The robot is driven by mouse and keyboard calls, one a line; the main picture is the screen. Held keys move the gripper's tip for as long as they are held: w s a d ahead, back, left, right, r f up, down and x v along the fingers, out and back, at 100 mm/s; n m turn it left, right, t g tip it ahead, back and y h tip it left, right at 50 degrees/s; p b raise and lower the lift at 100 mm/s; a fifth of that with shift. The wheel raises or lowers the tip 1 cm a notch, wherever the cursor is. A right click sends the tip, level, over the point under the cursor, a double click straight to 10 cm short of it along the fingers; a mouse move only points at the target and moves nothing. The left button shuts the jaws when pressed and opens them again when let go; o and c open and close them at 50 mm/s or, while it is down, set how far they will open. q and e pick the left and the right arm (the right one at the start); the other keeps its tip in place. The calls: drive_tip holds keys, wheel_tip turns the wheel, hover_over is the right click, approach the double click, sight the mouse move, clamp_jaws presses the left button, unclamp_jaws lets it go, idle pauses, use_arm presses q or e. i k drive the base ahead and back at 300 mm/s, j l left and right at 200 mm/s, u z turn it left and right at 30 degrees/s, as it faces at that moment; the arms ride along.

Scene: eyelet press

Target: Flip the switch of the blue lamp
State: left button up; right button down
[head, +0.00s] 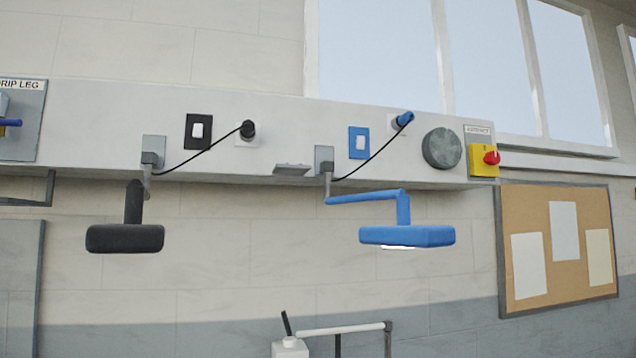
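The blue lamp (407,236) hangs on its blue arm from a bracket under the wall trunking, and its underside glows white. A white rocker switch on a blue plate (359,143) sits on the trunking above and left of the lamp. A blue plug (404,119) sits in a socket right of that switch, with a black cable running down to the lamp's bracket. Which end of the rocker is pressed is too small to tell. Neither gripper shows in the head view.
A black lamp (126,238) hangs at the left, with a black switch plate (198,132) and black plug (247,130) above it. A round grey-green disc (441,148) and a yellow box with a red knob (485,159) are at the right. A corkboard (557,247) hangs beyond.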

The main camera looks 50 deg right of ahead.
sight(360, 140)
drive_tip(key=z, duration=1.75)
